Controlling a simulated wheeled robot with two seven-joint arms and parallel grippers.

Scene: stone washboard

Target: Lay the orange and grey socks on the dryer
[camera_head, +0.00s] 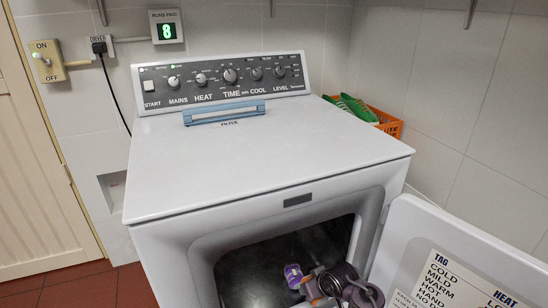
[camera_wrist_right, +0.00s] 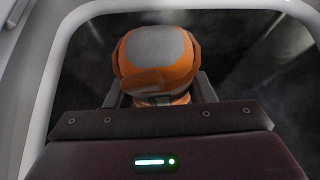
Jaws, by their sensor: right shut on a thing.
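The white dryer (camera_head: 265,160) stands in the middle of the head view with its front door (camera_head: 455,250) swung open to the right. In the right wrist view, the rolled orange and grey socks (camera_wrist_right: 157,58) sit between the fingers of my right gripper (camera_wrist_right: 158,92), which is shut on them. My right arm reaches to the dryer's front opening in the head view, at the lower middle. The socks are hard to make out there. The dryer's flat top is bare except for the blue filter handle (camera_head: 224,112). My left gripper is not in view.
A small purple thing (camera_head: 293,274) shows at the opening, close to my arm; I cannot tell what it is. An orange crate (camera_head: 388,124) with green packs stands behind the dryer's right side. A wall switch (camera_head: 47,62) is at the left.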

